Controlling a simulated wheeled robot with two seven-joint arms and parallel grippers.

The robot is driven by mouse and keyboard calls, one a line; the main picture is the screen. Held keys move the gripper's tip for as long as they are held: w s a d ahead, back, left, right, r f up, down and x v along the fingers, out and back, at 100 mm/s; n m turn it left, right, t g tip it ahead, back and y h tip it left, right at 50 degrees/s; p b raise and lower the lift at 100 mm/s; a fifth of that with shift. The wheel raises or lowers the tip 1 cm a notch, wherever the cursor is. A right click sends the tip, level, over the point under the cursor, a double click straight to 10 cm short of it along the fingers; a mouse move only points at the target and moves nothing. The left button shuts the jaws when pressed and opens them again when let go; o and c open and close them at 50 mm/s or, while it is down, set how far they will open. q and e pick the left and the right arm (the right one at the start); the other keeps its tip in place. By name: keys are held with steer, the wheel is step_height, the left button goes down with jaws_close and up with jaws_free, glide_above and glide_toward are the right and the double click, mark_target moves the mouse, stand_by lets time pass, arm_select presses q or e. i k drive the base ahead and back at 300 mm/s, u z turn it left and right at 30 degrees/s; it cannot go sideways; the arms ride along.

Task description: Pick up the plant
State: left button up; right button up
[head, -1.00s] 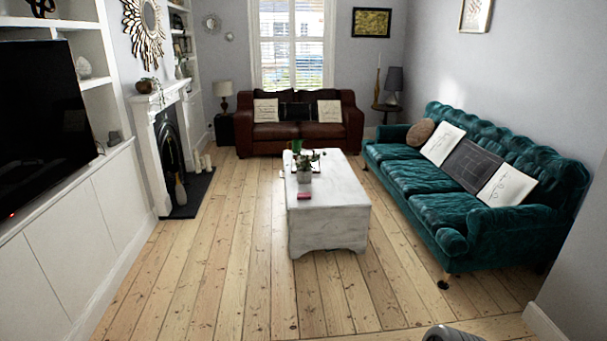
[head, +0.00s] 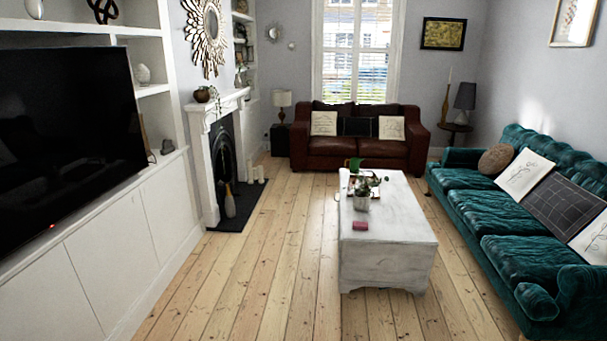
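A small green plant in a light grey pot (head: 362,201) stands upright on the white wooden coffee table (head: 405,228), near its left edge. A second patch of green (head: 354,165) shows just behind it, with a dark reddish tray-like thing partly hidden beside it. The table is some way ahead of me across the floor. Neither of my grippers is in the picture.
A green tufted sofa (head: 500,215) stands right of the table, a brown leather sofa (head: 350,150) behind it. White cabinets (head: 120,240), a television (head: 65,135) and a fireplace (head: 222,160) line the left. Bare floorboards (head: 270,270) are clear left of and before the table.

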mark_target(362, 195)
steer(key=u, duration=0.25)
steer(key=i, duration=4.1)
steer(key=z, duration=0.8)
steer(key=i, duration=1.65)
steer(key=z, duration=0.5)
